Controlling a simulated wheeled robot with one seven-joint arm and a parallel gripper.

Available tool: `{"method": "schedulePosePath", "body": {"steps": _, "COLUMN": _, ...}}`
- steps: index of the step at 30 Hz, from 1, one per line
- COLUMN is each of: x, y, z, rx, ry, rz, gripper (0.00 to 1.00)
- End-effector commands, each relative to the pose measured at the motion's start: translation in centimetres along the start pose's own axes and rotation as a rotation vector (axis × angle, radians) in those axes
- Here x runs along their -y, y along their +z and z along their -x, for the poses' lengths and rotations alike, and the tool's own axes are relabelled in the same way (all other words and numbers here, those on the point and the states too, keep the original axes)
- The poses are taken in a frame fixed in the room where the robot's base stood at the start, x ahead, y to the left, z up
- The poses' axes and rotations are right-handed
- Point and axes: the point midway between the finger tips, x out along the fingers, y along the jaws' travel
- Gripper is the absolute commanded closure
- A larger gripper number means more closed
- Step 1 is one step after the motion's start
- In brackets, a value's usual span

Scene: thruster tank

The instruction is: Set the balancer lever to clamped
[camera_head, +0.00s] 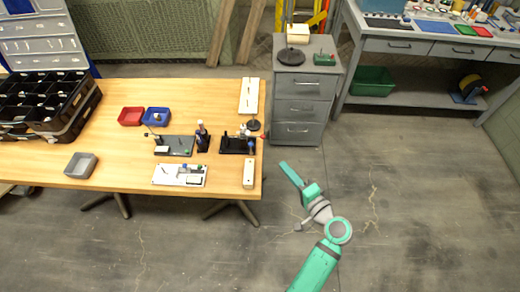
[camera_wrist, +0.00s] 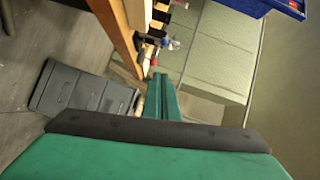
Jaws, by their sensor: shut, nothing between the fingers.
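A small black-based device (camera_head: 238,145) with pale and blue parts and a red tip stands at the right end of the wooden table; it may be the balancer. A lever and its position are too small to make out. Small parts with red and blue ends also show beyond my fingers in the wrist view (camera_wrist: 168,43). My green gripper (camera_head: 284,166) is to the right of the table edge, over the floor, apart from the device. Its fingers, also seen in the wrist view (camera_wrist: 164,80), are shut and empty.
The wooden table (camera_head: 110,98) holds a black crate (camera_head: 45,120), a red bin (camera_head: 131,116), a blue bin (camera_head: 156,116), a grey bin (camera_head: 81,165) and a white board (camera_head: 180,175). A grey drawer cabinet (camera_head: 302,108) stands behind my gripper. The floor on the right is clear.

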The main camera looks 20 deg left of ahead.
Motion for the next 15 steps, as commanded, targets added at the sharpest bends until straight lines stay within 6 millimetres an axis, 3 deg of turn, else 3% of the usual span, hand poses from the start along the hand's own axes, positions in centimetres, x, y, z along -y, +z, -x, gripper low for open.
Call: {"method": "schedulePosePath", "body": {"steps": 15, "x": 0.31, "y": -0.06, "z": -0.89, "rx": 0.007, "ry": -0.007, "rz": 0.0, "gripper": 1.0}}
